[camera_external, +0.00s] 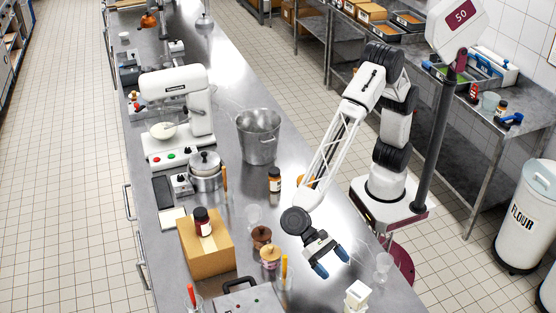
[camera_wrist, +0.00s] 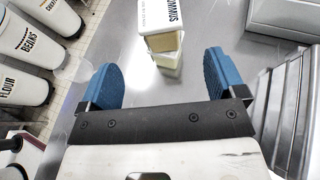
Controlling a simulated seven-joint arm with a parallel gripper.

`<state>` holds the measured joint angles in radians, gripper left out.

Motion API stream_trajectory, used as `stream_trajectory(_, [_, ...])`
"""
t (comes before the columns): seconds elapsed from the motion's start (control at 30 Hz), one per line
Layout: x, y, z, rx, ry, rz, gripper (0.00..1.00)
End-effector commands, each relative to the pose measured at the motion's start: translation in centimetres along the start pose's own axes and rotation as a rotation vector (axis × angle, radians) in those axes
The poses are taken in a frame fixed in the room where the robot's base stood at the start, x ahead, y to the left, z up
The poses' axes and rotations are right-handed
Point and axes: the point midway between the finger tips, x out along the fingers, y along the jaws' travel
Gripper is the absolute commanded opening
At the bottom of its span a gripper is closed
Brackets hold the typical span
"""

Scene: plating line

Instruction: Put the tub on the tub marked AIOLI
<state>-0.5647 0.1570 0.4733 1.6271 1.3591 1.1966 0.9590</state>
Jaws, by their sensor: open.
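Two pale tubs stand stacked near the front of the bench in the external view. The upper tub (camera_external: 357,290) also shows in the wrist view (camera_wrist: 160,17), with a white top and lettering that seems to read HUMMUS. The lower tub (camera_wrist: 166,61) is cream coloured and mostly hidden beneath it. I cannot read AIOLI on any tub. My gripper (camera_external: 331,262) is open and empty above the bench, to the upper left of the stack. In the wrist view, its blue fingers (camera_wrist: 163,72) are spread, with the stack ahead between and beyond them, apart from both.
A steel pot (camera_external: 259,140) is farther back.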

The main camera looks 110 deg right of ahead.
Motion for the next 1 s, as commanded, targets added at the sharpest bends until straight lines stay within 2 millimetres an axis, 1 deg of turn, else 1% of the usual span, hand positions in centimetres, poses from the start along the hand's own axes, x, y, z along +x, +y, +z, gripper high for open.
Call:
stream_trajectory(0.17, [-0.8,0.4,0.1,-0.016,0.012,-0.003,0.89])
stream_trajectory(0.27, [-2.2,1.1,0.2,-0.046,0.035,-0.005,0.89])
stream_trajectory(0.37, [-4.5,2.4,0.4,-0.094,0.072,-0.009,0.89])
stream_trajectory(0.43, [-6.4,3.5,0.4,-0.136,0.106,-0.01,0.89])
stream_trajectory(0.57, [-10.6,6.3,0.3,-0.231,0.187,-0.011,0.89])
stream_trajectory(0.6, [-11.9,7.4,0.2,-0.261,0.214,-0.01,0.89])
stream_trajectory(0.67, [-13.9,8.9,0.1,-0.307,0.255,-0.006,0.89])
stream_trajectory(0.7, [-15.2,9.9,0.1,-0.339,0.283,-0.004,0.89])
stream_trajectory(0.77, [-17.1,11.6,-0.1,-0.385,0.326,0.001,0.89])
stream_trajectory(0.8, [-18.3,12.6,-0.2,-0.414,0.354,0.005,0.89])
stream_trajectory(0.87, [-20.0,14.3,-0.5,-0.457,0.395,0.013,0.89])
stream_trajectory(0.9, [-21.2,15.5,-0.7,-0.486,0.424,0.019,0.89])
stream_trajectory(1.0, [-23.9,18.4,-1.2,-0.557,0.497,0.037,0.89])
